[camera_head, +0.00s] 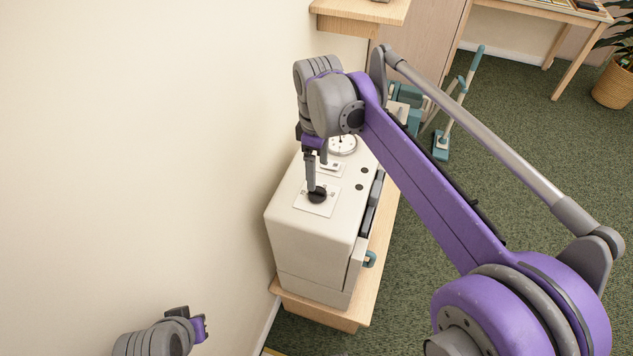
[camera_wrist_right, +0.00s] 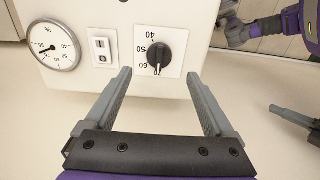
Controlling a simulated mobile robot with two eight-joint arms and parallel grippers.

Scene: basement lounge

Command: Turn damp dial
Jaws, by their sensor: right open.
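In the head view the dial (camera_head: 317,195) sits on top of a pale box-shaped appliance (camera_head: 310,245). My right gripper (camera_wrist_right: 158,78) is open, its fingertips apart on either side just short of the knob; I cannot tell whether they touch anything. In the head view the right gripper (camera_head: 316,172) is over the dial plate. My left gripper (camera_head: 195,322) is low at the left, its jaws unclear.
A round percent gauge (camera_wrist_right: 52,45) and a small switch (camera_wrist_right: 102,47) sit beside the dial. The appliance stands on a wooden stand (camera_head: 325,312) next to the cream wall (camera_head: 130,150). Open green carpet (camera_head: 530,150) lies to the right.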

